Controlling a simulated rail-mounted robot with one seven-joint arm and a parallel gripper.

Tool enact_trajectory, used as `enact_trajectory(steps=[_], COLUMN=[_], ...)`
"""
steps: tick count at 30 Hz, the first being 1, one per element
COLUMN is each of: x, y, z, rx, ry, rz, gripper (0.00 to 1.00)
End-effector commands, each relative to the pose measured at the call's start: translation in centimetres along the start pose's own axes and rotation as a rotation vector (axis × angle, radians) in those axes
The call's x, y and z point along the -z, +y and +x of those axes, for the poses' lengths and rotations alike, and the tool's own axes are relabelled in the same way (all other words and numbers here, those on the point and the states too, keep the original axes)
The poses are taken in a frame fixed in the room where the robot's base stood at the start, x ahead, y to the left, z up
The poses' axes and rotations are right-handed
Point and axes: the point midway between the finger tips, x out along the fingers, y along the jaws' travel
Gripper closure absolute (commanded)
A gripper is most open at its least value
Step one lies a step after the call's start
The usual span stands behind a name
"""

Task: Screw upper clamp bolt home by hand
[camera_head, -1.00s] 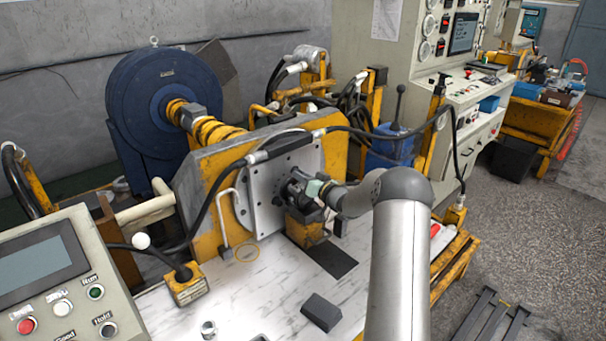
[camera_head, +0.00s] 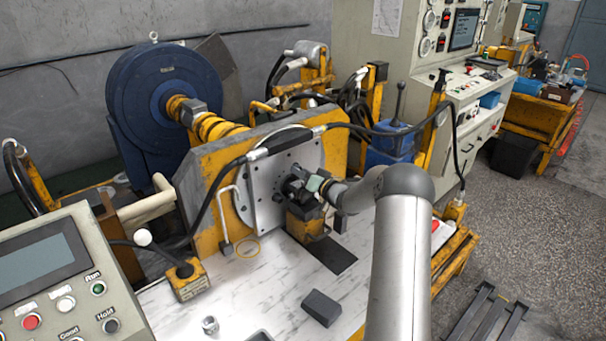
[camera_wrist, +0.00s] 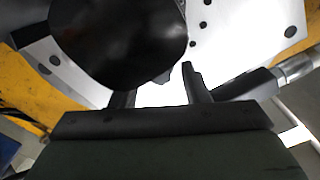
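The black hydraulic motor (camera_head: 294,187) sits against the light mounting plate (camera_head: 262,207), above a yellow support block (camera_head: 306,226). My gripper (camera_head: 303,181) is at the motor, close to the plate. In the wrist view, my gripper (camera_wrist: 160,85) has its two dark fingers apart, with bright plate showing between them. The rounded black motor body (camera_wrist: 120,40) fills the upper left and partly covers the left finger. I cannot make out the upper clamp bolt in either view; the motor and gripper may hide it.
A black hose (camera_head: 208,205) arches over the plate and down its left side. A dark block (camera_head: 321,308) and a small metal fitting (camera_head: 210,325) lie on the white bench top (camera_head: 260,290). A control panel (camera_head: 60,285) stands at front left.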

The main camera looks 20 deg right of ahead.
Motion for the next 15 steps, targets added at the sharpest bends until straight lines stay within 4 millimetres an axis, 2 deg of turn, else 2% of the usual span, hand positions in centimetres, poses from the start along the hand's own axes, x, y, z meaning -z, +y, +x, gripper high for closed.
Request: enact_trajectory(steps=[10,15], x=[0.1,0.0], y=[0.0,0.1], z=[-0.5,-3.0], rx=[-0.001,-0.003], ry=[0.001,0.001], rz=[-0.001,-0.001], gripper=[0.59,0.59])
